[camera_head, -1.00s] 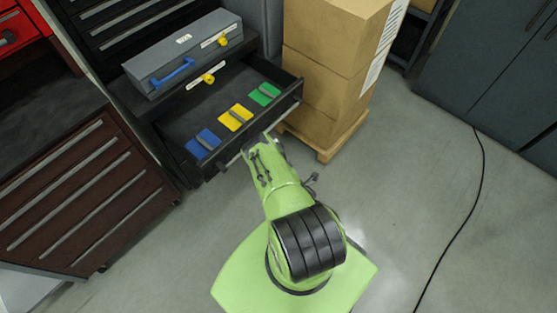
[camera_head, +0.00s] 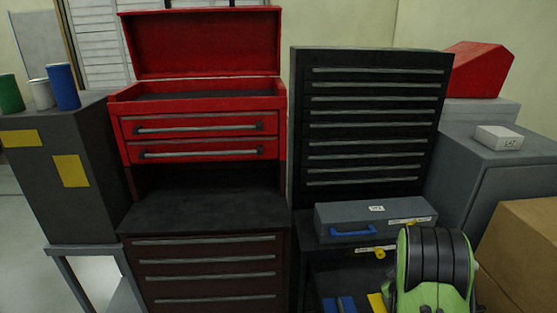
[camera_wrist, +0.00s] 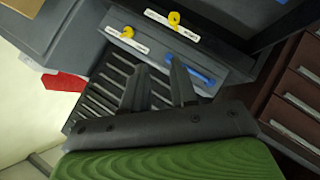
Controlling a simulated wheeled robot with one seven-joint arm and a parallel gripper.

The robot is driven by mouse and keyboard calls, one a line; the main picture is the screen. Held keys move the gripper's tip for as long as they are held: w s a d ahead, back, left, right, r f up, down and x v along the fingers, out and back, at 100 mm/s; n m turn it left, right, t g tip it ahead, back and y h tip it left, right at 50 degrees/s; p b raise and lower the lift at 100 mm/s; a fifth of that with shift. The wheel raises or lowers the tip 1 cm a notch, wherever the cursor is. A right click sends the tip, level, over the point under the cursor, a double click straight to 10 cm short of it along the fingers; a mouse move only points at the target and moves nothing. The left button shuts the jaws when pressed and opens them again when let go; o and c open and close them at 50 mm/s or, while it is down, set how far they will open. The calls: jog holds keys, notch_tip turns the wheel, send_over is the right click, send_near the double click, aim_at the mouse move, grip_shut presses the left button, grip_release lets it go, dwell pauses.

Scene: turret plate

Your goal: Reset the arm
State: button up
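My green arm (camera_head: 435,275) shows at the bottom right of the head view, in front of the drawers; my gripper is out of sight there. In the wrist view my gripper (camera_wrist: 157,78) has two dark fingers standing apart, with nothing seen between them. Beyond the fingers is a grey case with a blue handle (camera_wrist: 190,70), seen tilted.
In the head view the grey case (camera_head: 375,217) sits below a black drawer cabinet (camera_head: 370,125). Blue and yellow pieces show at the bottom edge, partly cut off. A red toolbox (camera_head: 200,125) stands left and a cardboard box (camera_head: 525,250) right.

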jog(key=s+a+r+m+g+y, duration=0.1)
jog(key=s+a+r+y, duration=0.1)
jog(key=s+a+r, duration=0.45)
jog(key=s+a+r+m+g+y, duration=0.15)
jog(key=s+a+r, duration=0.25)
jog(key=a+r, duration=0.45)
jog(key=s+a+r+m+g+y, duration=0.1)
jog(key=s+a+r, duration=0.1)
jog(key=s, duration=0.8)
jog(key=s+a+r+m+g, duration=0.1)
jog(key=s+a, duration=0.3)
jog(key=s, duration=0.7)
jog(key=shift+a+r+y, duration=0.25)
jog(key=shift+r+y, duration=0.1)
jog(key=shift+r, duration=0.25)
